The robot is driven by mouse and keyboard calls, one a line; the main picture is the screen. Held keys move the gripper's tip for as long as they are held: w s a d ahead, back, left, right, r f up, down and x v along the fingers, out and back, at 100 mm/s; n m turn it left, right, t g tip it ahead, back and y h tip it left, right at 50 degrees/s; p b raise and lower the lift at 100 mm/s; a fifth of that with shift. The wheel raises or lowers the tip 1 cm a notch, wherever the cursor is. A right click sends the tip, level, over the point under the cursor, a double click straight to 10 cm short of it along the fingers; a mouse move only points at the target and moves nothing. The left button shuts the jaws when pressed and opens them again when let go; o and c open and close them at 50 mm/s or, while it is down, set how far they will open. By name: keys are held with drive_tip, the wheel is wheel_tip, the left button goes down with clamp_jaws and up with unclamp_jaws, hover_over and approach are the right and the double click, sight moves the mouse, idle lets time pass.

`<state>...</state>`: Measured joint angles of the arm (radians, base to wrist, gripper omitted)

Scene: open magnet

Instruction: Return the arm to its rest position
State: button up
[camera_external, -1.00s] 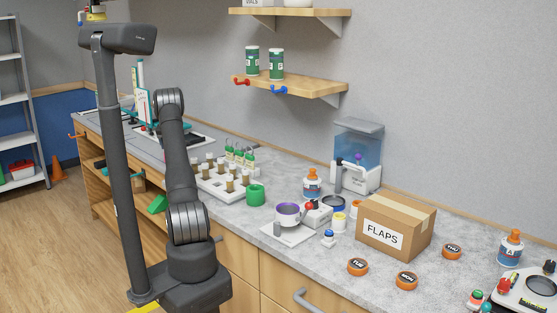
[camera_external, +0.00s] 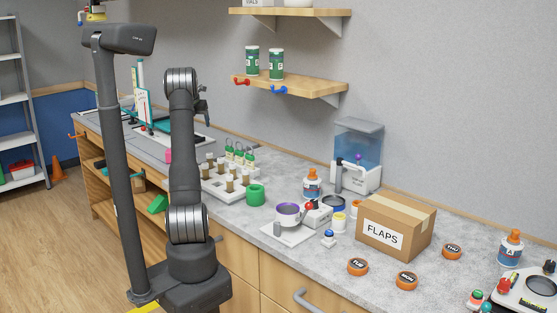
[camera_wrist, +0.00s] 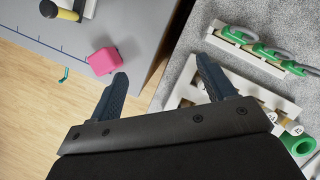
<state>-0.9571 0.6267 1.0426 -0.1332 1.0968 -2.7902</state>
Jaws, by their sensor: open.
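My gripper (camera_wrist: 162,93) is open and empty in the wrist view, with its two dark fingers spread apart above the counter's front edge. In the external view only a small part of my gripper (camera_external: 203,107) shows beside the top of my raised arm, above the left part of the counter. My upper arm stands nearly upright there.
A white rack of vials (camera_external: 226,184), a green ring (camera_external: 256,195) and a FLAPS box (camera_external: 396,226) stand on the counter (camera_external: 310,275). A wall shelf (camera_external: 295,86) hangs above. A pink block (camera_wrist: 104,61) shows left of my gripper, with open floor (camera_wrist: 50,120) below.

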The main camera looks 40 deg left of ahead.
drive_tip(key=w+d+r+m+h, duration=0.1)
drive_tip(key=d+r+m, duration=0.1)
drive_tip(key=d+r, duration=0.35)
drive_tip(key=w+d+r+m+t+h, duration=0.1)
drive_tip(key=d+r+m, duration=0.1)
drive_tip(key=d, duration=0.6)
drive_tip(key=w+d+r+m, duration=0.1)
drive_tip(key=d+r+m, duration=0.1)
drive_tip(key=d+r, duration=0.35)
drive_tip(key=w+d+m+g+h, duration=0.1)
drive_tip(key=d+m, duration=0.6)
drive_tip(key=d, duration=0.8)
drive_tip(key=w+d+m+g+h, duration=0.1)
drive_tip(key=d+m+h, duration=0.3)
drive_tip(key=d+m, duration=0.4)
drive_tip(key=shift+w+d+r+g, duration=0.25)
drive_tip(key=shift+w+d+g, duration=0.15)
drive_tip(key=shift+d, duration=2.95)
drive_tip(key=o, duration=0.6)
drive_tip(key=shift+c, duration=0.2)
